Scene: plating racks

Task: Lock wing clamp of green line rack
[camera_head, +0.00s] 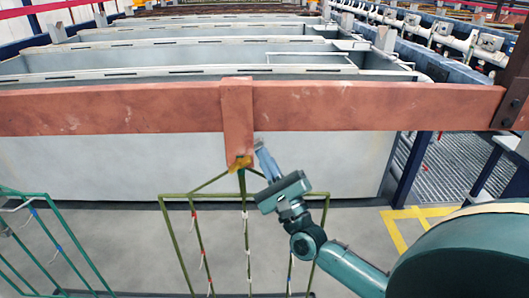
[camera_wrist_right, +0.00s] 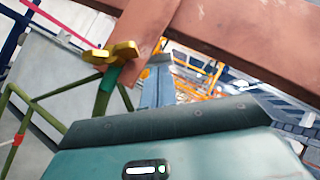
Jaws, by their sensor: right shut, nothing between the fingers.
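The yellow wing clamp (camera_head: 239,163) sits at the lower end of the copper-coloured hanger block on the long bar. It also shows in the right wrist view (camera_wrist_right: 112,52), its two wings spread sideways. The olive-green rack (camera_head: 172,222) hangs below it, its slanted struts meeting under the clamp. A green band (camera_wrist_right: 110,78) wraps the rack's stem just below the clamp. My right gripper (camera_head: 262,150) is shut and empty, just right of the clamp, with its fingers pointing up towards the bar. In the wrist view a gap shows between fingers and wings. My left gripper is out of view.
The copper-coloured bar (camera_head: 390,106) spans the view above the gripper, in front of a large grey tank (camera_head: 90,165). A second, teal-green rack (camera_head: 58,245) stands at the far left. Grey floor is clear right of the olive rack, with yellow lines (camera_head: 392,228).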

